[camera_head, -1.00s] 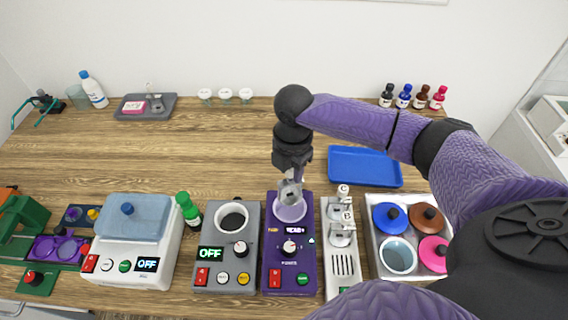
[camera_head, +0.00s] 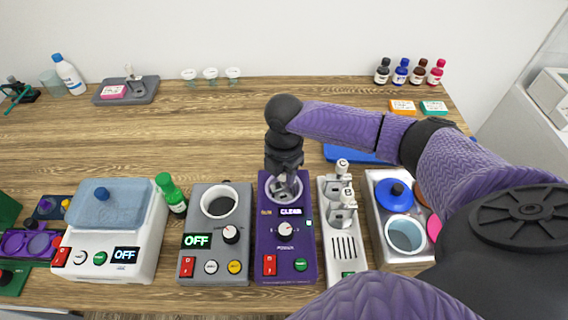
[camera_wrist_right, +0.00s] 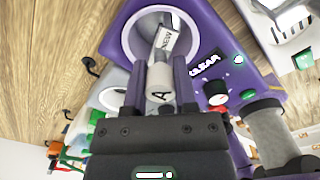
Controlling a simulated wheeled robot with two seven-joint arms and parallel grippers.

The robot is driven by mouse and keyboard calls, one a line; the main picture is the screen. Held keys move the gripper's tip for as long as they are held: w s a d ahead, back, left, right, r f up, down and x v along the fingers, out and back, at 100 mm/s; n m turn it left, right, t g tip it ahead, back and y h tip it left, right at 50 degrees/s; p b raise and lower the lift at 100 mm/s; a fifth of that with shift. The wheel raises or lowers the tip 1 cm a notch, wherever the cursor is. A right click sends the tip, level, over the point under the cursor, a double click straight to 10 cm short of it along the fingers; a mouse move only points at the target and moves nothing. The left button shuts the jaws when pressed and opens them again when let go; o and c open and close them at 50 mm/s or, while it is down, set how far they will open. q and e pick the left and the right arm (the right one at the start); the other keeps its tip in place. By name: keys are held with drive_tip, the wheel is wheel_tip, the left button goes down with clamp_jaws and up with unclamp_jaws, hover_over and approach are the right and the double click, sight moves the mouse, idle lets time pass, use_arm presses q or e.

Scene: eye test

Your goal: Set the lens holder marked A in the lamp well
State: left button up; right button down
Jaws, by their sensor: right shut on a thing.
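The purple lamp unit (camera_head: 284,247) stands near the table's front, with a pale-rimmed round lamp well (camera_wrist_right: 127,40) at its top and a display reading CLEAR. My right gripper (camera_head: 284,172) is shut on the lens holder marked A (camera_wrist_right: 160,97), directly over the well. In the right wrist view the gripper (camera_wrist_right: 160,80) points into the well. The holder's far end, with a white lettered tag, lies within the rim outline; whether it touches the bottom I cannot tell. My left gripper is not in view.
A pale rack (camera_head: 346,257) right of the lamp unit bears holders marked C (camera_head: 342,166) and B (camera_head: 346,196). A grey unit (camera_head: 215,245) with a round well stands close on the left. Bare wood lies behind.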

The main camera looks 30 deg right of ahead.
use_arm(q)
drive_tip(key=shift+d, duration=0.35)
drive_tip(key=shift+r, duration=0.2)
use_arm(e)
drive_tip(key=shift+d+p, duration=0.1)
drive_tip(key=shift+p, duration=0.3)
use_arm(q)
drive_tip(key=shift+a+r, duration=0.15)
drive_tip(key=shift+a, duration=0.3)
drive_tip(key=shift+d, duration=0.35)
use_arm(e)
drive_tip(key=shift+f, duration=0.3)
